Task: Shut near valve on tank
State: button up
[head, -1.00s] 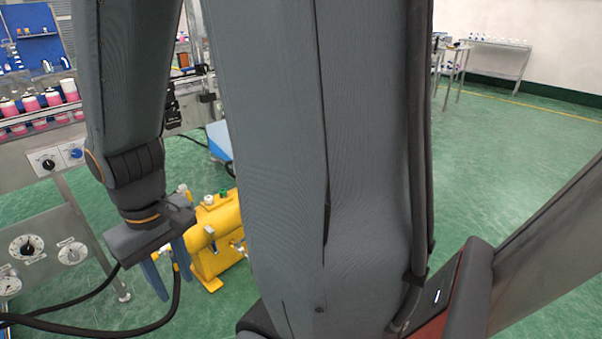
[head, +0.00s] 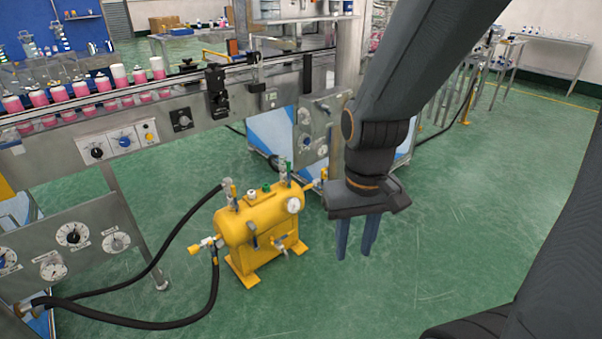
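The yellow tank (head: 262,217) stands on the green floor on yellow feet. A valve with a yellow end (head: 204,246) sticks out of its left end, where a black hose joins. Another valve (head: 228,192) stands on top at the left with a second hose. A small valve (head: 281,243) is low on its front side. Further fittings are on its top right. The valve handles are too small to tell open from shut. My gripper (head: 356,240) points down to the right of the tank, apart from it. Its two blue fingers have a gap between them and hold nothing.
Black hoses (head: 160,325) run from the tank to the metal panel with dials (head: 75,240) at left. A conveyor with pink bottles (head: 105,85) runs behind. A steel cabinet (head: 318,130) stands behind the tank. The floor at right is clear.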

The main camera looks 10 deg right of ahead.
aim_at(287, 178)
jog(key=u, duration=0.1)
jog(key=k, duration=0.45)
jog(key=z, duration=1)
jog(key=i, duration=1.2)
jog(key=u, duration=0.2)
